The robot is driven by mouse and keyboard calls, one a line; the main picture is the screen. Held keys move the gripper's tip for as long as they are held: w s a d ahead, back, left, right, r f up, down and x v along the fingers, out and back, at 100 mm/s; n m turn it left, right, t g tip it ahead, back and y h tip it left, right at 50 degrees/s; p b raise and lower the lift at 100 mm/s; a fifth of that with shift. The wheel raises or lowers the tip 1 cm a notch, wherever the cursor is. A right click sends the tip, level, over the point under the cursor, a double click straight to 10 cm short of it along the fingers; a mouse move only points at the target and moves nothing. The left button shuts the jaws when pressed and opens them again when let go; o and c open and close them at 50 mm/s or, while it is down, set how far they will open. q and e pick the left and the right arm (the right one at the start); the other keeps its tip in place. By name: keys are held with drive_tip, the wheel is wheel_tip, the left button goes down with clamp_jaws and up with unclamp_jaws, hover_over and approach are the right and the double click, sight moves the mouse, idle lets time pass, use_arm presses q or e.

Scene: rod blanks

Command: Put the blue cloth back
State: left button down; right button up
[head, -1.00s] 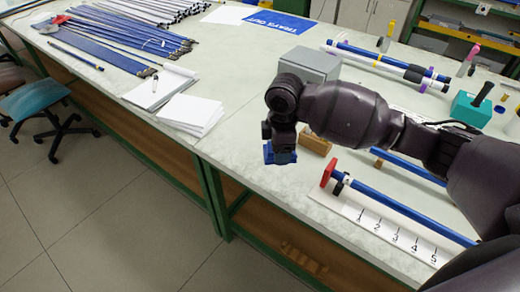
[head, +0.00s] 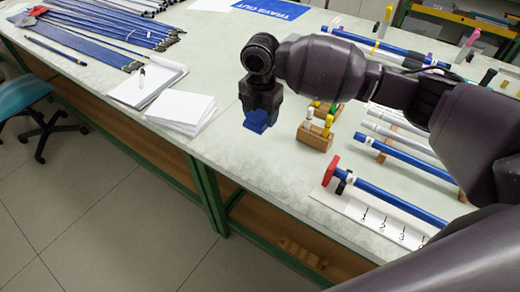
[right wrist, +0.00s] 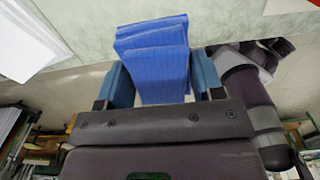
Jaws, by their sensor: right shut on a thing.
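The blue cloth (head: 257,121) is a small folded piece. My right gripper (head: 262,108) is shut on it and points down over the light worktop in the head view. In the right wrist view the cloth (right wrist: 155,58) sits between the two blue-grey fingers of the gripper (right wrist: 163,82), with its folded layers showing. I cannot tell whether the cloth touches the worktop. My left gripper is not in view.
A wooden block (head: 315,136) with upright markers stands right of the gripper. White papers (head: 181,110) lie to the left. A blue rod with a red end (head: 385,200) lies by a numbered white scale (head: 352,208). Blue rods (head: 100,38) lie at the back left.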

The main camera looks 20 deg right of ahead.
approach(260, 156)
drive_tip(key=shift+b, duration=0.4)
drive_tip(key=shift+f, duration=0.75)
wheel_tip(260, 156, down, 5)
drive_tip(key=shift+f+b, duration=0.2)
drive_tip(key=shift+b, duration=0.35)
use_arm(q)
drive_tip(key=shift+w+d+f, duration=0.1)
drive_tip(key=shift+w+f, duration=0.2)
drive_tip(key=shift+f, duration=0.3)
use_arm(e)
drive_tip(key=shift+f, duration=0.15)
drive_tip(key=o, duration=0.9)
drive_tip(key=shift+c, duration=0.2)
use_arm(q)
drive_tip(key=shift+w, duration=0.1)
